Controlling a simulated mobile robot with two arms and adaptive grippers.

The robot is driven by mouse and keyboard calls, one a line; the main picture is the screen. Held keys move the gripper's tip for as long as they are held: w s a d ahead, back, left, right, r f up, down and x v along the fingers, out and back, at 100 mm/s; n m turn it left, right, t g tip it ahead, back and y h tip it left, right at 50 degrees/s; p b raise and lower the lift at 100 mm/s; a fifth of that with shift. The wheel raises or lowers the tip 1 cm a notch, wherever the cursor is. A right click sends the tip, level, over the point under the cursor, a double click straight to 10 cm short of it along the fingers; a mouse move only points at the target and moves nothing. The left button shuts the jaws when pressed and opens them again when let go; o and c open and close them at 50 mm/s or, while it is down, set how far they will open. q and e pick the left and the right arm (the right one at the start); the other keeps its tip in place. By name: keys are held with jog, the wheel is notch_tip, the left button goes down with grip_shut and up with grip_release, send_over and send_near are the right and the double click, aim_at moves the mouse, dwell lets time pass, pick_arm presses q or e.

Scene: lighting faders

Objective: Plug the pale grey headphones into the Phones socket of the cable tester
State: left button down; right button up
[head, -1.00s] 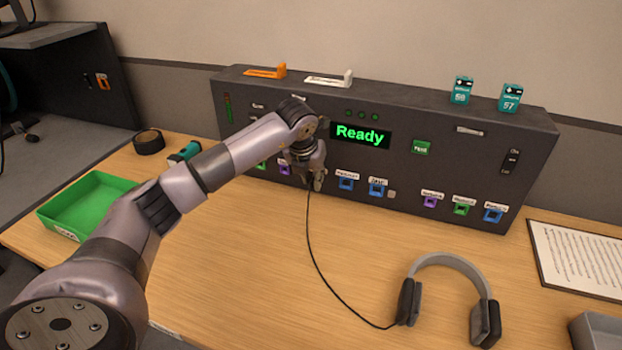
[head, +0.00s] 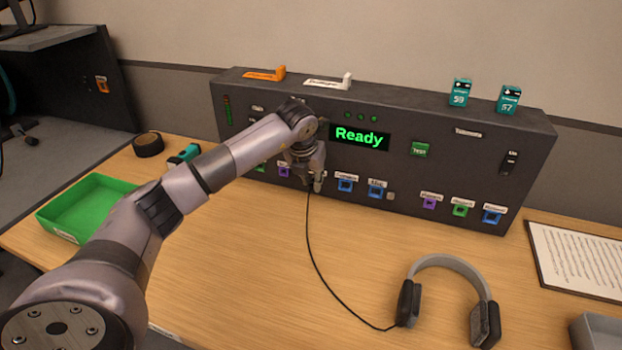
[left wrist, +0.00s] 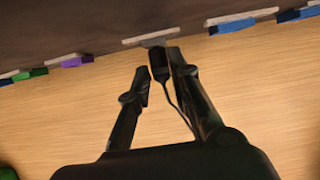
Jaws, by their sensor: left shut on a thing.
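The pale grey headphones (head: 447,300) lie on the table at the front right, with dark ear cups. Their thin black cable (head: 322,272) runs up to my left gripper (head: 316,186), which is at the lower front of the dark cable tester (head: 450,160). In the left wrist view my left gripper (left wrist: 160,75) is shut on the black plug (left wrist: 159,66) at the cable's end. The plug points at the tester's front, close under a pale label (left wrist: 150,38). I cannot tell whether its tip is in a socket. The label's wording is unreadable. My right gripper is not in view.
Blue, purple and green sockets (head: 461,210) line the tester's lower front. Its display (head: 359,136) reads "Ready". A green tray (head: 88,205) stands at the left, a black tape roll (head: 148,145) behind it. A printed sheet (head: 580,258) lies at the right.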

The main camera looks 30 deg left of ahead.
pick_arm(q)
jog(key=shift+w+r, duration=0.15)
jog(key=c, duration=1.8)
grip_release()
jog(key=o, duration=0.4)
